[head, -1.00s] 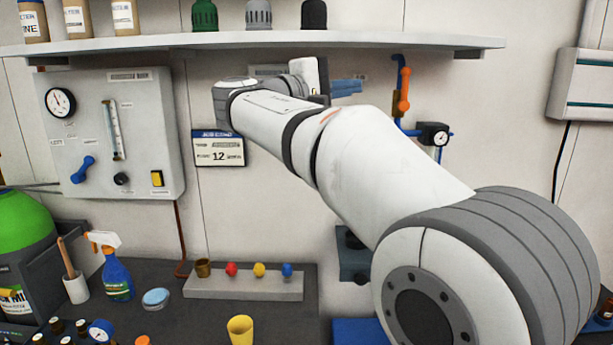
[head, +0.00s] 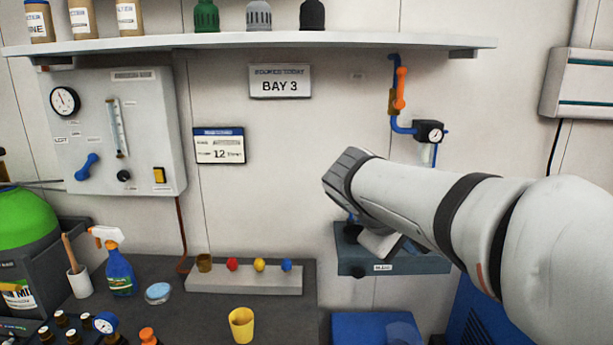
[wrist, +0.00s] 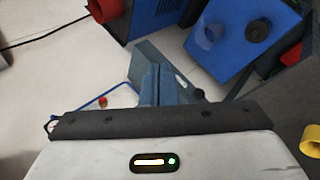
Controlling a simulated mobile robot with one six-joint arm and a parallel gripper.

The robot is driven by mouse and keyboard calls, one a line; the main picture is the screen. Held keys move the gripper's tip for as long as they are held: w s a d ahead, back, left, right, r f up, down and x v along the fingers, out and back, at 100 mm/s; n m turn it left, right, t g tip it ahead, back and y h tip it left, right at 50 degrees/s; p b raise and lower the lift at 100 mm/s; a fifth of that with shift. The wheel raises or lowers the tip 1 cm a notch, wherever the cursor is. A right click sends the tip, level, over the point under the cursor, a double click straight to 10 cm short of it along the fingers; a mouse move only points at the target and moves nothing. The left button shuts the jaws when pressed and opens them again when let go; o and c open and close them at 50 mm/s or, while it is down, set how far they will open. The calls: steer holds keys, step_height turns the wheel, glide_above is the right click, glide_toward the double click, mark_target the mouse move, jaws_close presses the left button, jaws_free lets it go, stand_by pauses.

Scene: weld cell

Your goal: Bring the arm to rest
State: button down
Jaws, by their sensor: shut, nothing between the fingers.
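A yellow cup (head: 241,325) stands on the bench, left of the arm. A grey block (head: 244,284) with coloured knobs lies behind it. A wall shelf (head: 240,43) runs above.

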steer(key=s+a+f+m+g+y, duration=0.2)
steer(key=s+f+m+y, duration=0.4)
steer(key=s+f, duration=0.9)
steer(key=shift+s+a+f+y, duration=0.3)
steer(key=shift+a+f+y, duration=0.2)
steer(key=shift+f+y, duration=0.15)
